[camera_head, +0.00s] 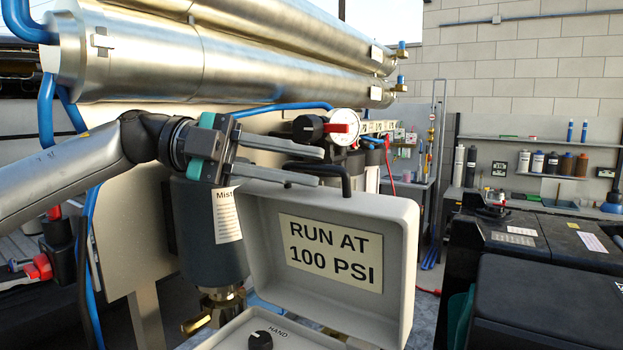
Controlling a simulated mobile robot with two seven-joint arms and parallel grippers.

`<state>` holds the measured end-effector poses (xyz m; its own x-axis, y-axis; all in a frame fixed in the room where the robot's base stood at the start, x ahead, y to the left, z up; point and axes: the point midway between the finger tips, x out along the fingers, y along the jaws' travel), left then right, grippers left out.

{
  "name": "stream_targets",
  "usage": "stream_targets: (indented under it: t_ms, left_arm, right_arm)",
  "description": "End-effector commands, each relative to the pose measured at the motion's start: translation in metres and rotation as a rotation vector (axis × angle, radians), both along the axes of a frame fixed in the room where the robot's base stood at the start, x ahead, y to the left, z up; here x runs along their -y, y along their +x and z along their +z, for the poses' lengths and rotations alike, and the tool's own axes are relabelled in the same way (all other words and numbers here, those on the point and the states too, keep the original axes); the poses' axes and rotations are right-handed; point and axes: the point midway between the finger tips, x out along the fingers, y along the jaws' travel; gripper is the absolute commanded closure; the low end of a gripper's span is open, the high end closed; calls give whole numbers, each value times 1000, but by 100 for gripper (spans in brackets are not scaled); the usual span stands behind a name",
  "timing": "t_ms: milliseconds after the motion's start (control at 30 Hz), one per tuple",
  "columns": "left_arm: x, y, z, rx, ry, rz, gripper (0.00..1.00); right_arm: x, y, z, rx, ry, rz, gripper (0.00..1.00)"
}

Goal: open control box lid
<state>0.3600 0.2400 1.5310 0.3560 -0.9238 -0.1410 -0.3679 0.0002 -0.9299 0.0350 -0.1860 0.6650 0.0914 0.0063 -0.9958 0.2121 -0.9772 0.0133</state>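The control box lid (345,300) stands raised, roughly upright, with its inner face toward me and a label reading "RUN AT 100 PSI" on it. The control box base (305,338) is below it, cut off by the bottom edge, with a black knob (260,340) marked "HAND". A black handle (346,182) is on the lid's top edge. My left gripper (333,162) is at the lid's top edge, its two fingers apart. My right gripper is not in view.
Steel membrane tubes (230,50) run above the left arm. A dark filter housing (205,235) stands just left of the lid. A pressure gauge (344,123) and red-handled valve are behind the gripper. A shelf with bottles (537,162) is at the back right.

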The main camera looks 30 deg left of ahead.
Motion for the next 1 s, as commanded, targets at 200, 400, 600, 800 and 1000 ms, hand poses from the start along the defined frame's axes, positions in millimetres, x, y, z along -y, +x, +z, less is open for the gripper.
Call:
stream_targets:
  t_ms: [200, 400, 600, 800, 1000]
  left_arm:
    - [-28, -10, 1, 3, -1, 4, 75]
    - [-45, -17, 6, 0, 0, 2, 75]
    - [-48, -19, 7, 0, 0, 0, 75]
    - [-48, -19, 7, 0, 0, 0, 75]
    - [-48, -19, 7, 0, 0, 0, 75]
  right_arm:
    - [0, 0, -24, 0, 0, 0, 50]
    - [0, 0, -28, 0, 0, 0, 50]
    - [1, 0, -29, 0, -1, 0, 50]
    - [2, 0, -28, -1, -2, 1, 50]
    - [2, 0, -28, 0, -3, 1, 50]
